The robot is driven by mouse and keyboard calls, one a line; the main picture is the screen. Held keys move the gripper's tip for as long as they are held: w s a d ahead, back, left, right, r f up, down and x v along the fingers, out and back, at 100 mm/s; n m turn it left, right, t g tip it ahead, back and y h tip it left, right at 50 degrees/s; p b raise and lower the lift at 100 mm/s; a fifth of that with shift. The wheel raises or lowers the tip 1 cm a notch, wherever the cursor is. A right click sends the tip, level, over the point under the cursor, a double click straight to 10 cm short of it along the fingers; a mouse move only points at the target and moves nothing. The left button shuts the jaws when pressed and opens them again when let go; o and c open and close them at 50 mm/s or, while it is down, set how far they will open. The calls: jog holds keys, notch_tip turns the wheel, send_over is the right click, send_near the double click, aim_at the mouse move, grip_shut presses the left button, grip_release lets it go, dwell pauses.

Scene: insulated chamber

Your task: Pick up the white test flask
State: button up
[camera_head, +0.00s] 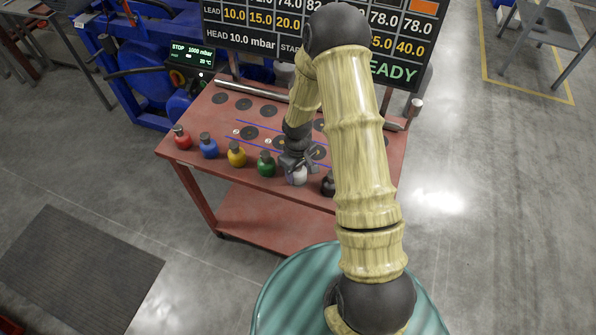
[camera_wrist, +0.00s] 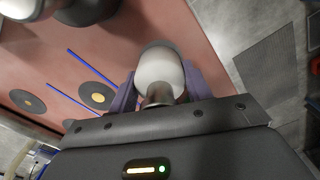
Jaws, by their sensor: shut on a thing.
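The white test flask (camera_head: 298,176) stands at the front edge of the red table (camera_head: 240,105), in a row with other coloured flasks. My gripper (camera_head: 296,162) reaches down over it and is shut on it. In the wrist view the white flask (camera_wrist: 160,72) sits between the two purple-grey fingers of my gripper (camera_wrist: 158,88), its grey metal neck pointing toward the palm. I cannot tell whether its base touches the table. My arm hides part of the table's right side.
Red (camera_head: 182,140), blue (camera_head: 208,148), yellow (camera_head: 236,155) and green (camera_head: 265,165) flasks stand to the left. A black flask (camera_head: 328,186) stands close on the right. Dark round pads (camera_head: 249,132) mark the tabletop. A display board (camera_head: 250,28) and a metal bar are behind.

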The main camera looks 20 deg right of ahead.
jog(key=shift+w+r, duration=0.1)
jog(key=shift+r, duration=0.35)
jog(key=r, duration=0.2)
jog(key=r+b, duration=0.1)
jog(key=r, duration=0.5)
jog(key=shift+s+d, duration=0.1)
jog(key=shift+s, duration=0.2)
jog(key=shift+r, duration=0.4)
